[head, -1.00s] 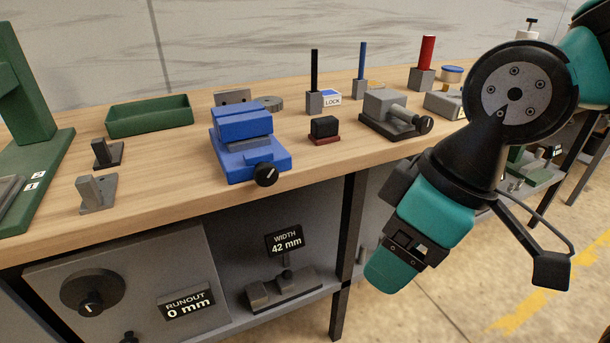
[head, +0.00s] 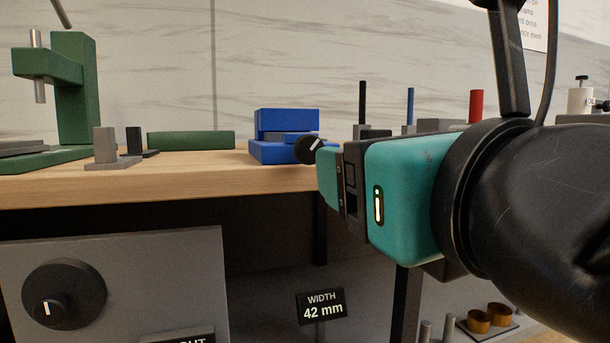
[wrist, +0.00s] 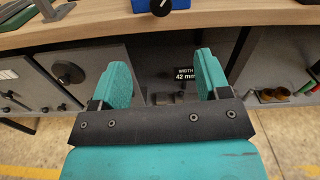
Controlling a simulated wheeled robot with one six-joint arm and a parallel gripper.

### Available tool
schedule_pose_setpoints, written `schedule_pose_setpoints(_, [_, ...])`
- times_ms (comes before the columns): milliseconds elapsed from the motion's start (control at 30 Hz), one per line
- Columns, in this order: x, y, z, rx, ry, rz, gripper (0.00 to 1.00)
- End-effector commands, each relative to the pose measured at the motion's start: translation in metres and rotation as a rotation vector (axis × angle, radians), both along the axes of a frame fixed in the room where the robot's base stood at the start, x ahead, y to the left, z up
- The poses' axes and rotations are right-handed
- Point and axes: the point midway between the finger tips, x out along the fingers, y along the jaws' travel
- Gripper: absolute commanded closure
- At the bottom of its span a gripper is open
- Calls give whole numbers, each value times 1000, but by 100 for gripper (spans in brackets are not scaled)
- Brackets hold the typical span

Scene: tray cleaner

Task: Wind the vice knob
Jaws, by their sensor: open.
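The blue vice (head: 283,150) stands on the wooden bench top near its front edge. Its black knob (head: 309,149), with a white line, faces the front of the bench. In the wrist view the knob (wrist: 161,7) shows at the top edge, beyond my fingers and roughly between them sideways. My gripper (wrist: 163,78) is open and empty, its two teal fingers apart. In the head view my gripper (head: 328,172) comes in from the right, and its finger end overlaps the knob's right side. I cannot tell from the pictures whether they touch.
A "WIDTH 42 mm" sign (head: 322,306) stands on the lower shelf. A grey panel with a black dial (head: 64,293) is below left.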

Motion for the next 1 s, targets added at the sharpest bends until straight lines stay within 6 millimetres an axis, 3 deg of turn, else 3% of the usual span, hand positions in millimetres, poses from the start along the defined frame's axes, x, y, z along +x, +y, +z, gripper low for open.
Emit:
schedule_pose_setpoints(200, [9,5,11,-11,-15,-8,30])
schedule_pose_setpoints(500, [28,6,10,-12,-1,-5,30])
schedule_pose_setpoints(700, [60,14,7,-10,2,-10,30])
schedule_pose_setpoints(1000, [91,25,9,-10,0,-9,30])
